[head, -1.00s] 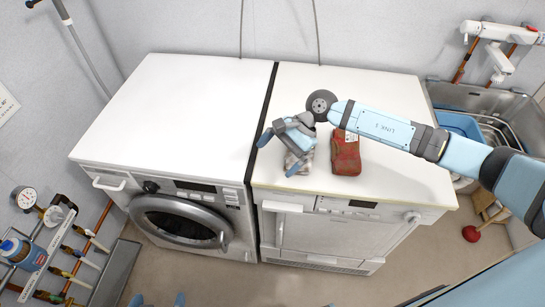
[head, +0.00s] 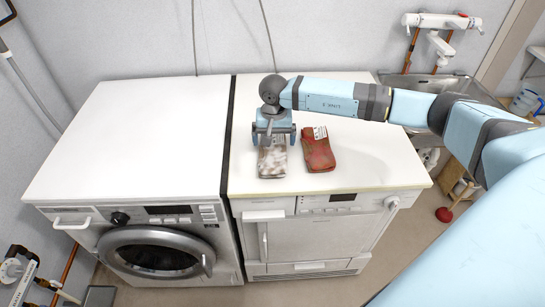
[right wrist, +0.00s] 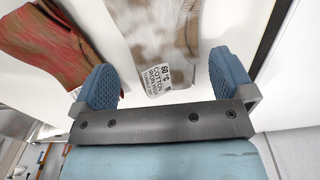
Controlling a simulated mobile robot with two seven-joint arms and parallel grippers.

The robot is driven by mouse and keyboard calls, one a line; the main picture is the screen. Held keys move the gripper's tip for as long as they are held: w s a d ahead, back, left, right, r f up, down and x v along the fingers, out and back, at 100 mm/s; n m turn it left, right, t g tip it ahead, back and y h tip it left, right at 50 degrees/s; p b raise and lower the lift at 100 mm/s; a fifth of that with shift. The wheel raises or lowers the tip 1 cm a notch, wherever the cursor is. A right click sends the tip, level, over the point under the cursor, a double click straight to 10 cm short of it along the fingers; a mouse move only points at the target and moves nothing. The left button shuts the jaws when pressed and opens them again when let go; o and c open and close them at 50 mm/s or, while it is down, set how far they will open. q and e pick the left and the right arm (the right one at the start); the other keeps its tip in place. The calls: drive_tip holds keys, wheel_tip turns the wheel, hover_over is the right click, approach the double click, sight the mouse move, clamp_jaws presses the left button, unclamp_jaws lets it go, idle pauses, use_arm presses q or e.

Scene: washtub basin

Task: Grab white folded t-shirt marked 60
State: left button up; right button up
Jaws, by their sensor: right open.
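The white folded t-shirt (head: 272,160), blotched with grey-brown, lies on top of the right-hand machine. In the right wrist view the t-shirt (right wrist: 155,35) shows a white label with 60 and "COTTON" on it. My right gripper (head: 272,136) is at the far end of the t-shirt, above it. In the right wrist view the blue fingers of the gripper (right wrist: 165,85) are wide apart, with the label end of the t-shirt between them and nothing gripped. Whether the fingers touch the machine top cannot be told. My left gripper is not in view.
A red folded garment (head: 318,152) with a label lies just right of the t-shirt; it also shows in the right wrist view (right wrist: 45,40). The left machine's top (head: 135,130) is clear. A metal sink (head: 422,90) stands at the back right.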

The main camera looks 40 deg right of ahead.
sight(273, 147)
wheel_tip(273, 147, down, 6)
drive_tip(key=shift+a+r+b, duration=0.15)
drive_tip(key=shift+r+b, duration=0.05)
drive_tip(key=shift+b, duration=0.65)
drive_tip(key=shift+r, duration=0.1)
drive_tip(key=c, duration=0.7)
